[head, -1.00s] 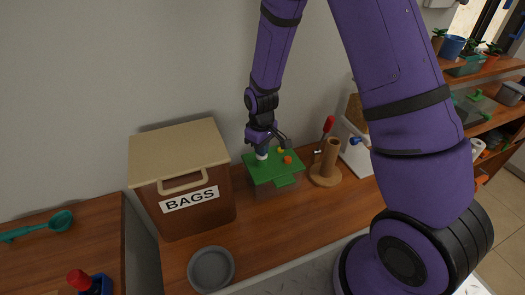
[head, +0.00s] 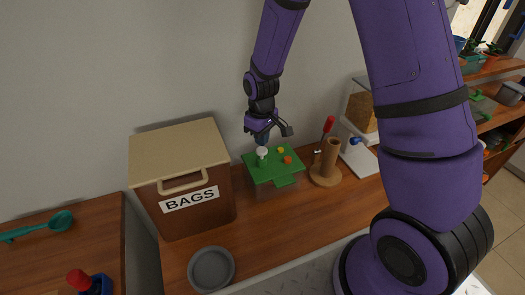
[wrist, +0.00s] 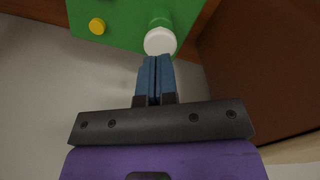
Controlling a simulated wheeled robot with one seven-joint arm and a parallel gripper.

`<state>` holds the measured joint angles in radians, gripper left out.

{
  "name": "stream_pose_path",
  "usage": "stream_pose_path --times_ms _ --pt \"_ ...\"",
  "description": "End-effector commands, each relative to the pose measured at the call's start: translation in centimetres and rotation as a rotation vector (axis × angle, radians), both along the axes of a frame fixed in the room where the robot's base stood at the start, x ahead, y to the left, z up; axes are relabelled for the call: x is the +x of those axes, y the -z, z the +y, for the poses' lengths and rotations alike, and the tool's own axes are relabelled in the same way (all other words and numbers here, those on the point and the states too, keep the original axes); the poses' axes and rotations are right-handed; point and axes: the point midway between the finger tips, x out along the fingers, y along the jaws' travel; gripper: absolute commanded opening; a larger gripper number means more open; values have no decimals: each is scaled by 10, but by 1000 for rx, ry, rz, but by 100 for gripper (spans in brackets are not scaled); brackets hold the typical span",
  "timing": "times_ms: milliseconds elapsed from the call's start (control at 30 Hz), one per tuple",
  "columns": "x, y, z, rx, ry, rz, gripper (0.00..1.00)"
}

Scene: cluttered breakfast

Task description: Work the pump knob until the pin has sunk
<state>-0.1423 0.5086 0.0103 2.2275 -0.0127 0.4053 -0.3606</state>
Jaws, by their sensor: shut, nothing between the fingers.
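The pump is a clear-sided box with a green top (head: 288,178) on the wooden counter. Its white knob (head: 262,150) stands up on a green stem at the top's left side. A yellow peg (head: 281,150) and an orange peg (head: 287,159) also sit on the top; I cannot tell which is the pin. My gripper (head: 262,141) is shut and empty, pointing down just above the knob. In the wrist view the blue fingertips (wrist: 156,60) are together beside the white knob (wrist: 160,41); I cannot tell whether they touch it. The yellow peg (wrist: 97,26) shows there too.
A brown BAGS box (head: 190,208) stands close at the left. A wooden holder (head: 328,165) and a red-handled tool (head: 328,125) stand at the right. A grey bowl (head: 211,268) is in front on the counter, with bare wood between.

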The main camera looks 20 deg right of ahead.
Motion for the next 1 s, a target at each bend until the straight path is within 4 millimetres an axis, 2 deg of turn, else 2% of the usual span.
stream_pose_path --times_ms 500,1000 --pt "0 1 0 0 0 1 0" --pt "0 18 0 0 0 1 0"
